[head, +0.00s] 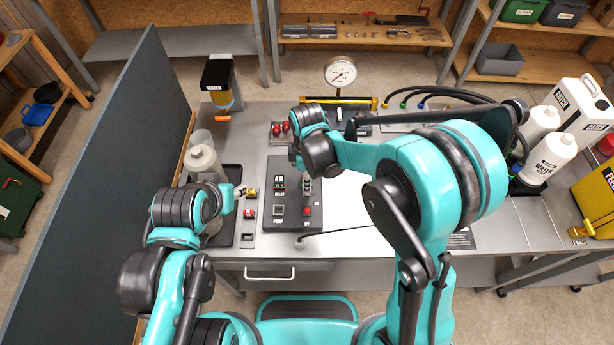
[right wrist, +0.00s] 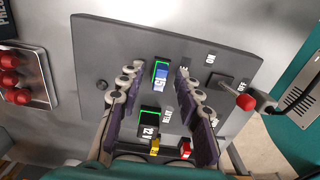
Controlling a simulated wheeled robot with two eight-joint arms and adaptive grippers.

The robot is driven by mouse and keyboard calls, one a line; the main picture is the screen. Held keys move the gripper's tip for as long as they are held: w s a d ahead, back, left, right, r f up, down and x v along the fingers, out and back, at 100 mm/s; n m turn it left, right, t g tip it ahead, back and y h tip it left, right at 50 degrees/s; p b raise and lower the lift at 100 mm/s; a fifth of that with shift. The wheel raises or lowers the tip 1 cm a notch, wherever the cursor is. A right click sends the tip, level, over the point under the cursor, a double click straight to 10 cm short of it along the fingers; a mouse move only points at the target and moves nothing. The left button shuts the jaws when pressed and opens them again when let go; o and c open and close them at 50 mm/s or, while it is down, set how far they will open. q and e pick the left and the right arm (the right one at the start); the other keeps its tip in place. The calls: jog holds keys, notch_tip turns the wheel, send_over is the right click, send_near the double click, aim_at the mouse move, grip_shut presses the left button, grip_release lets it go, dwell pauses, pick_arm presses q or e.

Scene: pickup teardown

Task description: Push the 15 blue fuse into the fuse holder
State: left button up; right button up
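The blue fuse marked 15 (right wrist: 161,77) stands in a green-edged holder (right wrist: 154,65) on the dark grey panel (right wrist: 110,38) in the right wrist view. How deep it sits cannot be told. My right gripper (right wrist: 157,80) is open, with one finger on each side of the fuse and a visible gap to each. In the head view my right gripper (head: 307,186) points down over the panel (head: 295,222) and hides the fuse. My left gripper (head: 238,191) is left of the panel, and its fingers are too small and covered to read.
A green-edged black relay (right wrist: 150,120) sits beside the fuse. A red-tipped lever (right wrist: 245,102) stands on the same panel. A tray with red knobs (head: 281,131) lies behind it. A dark tray (head: 228,232) with bottles is on the left. A gauge (head: 340,72) stands at the back.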

notch_tip(320, 180, up, 12)
pick_arm(q)
notch_tip(320, 180, down, 7)
jog(key=b, duration=0.7)
jog(key=shift+f, duration=0.2)
pick_arm(e)
jog(key=s+d+f+m+t, duration=0.2)
jog(key=s+d+m, duration=0.4)
jog(key=d+m, duration=0.3)
jog(key=s+d+f+m+t, duration=0.2)
jog(key=s+d+m+t, duration=0.3)
jog(key=d+m, duration=0.3)
jog(key=shift+s+d+f+m, duration=0.35)
jog(key=shift+s+d+m, duration=0.05)
jog(key=shift+s+m, duration=0.15)
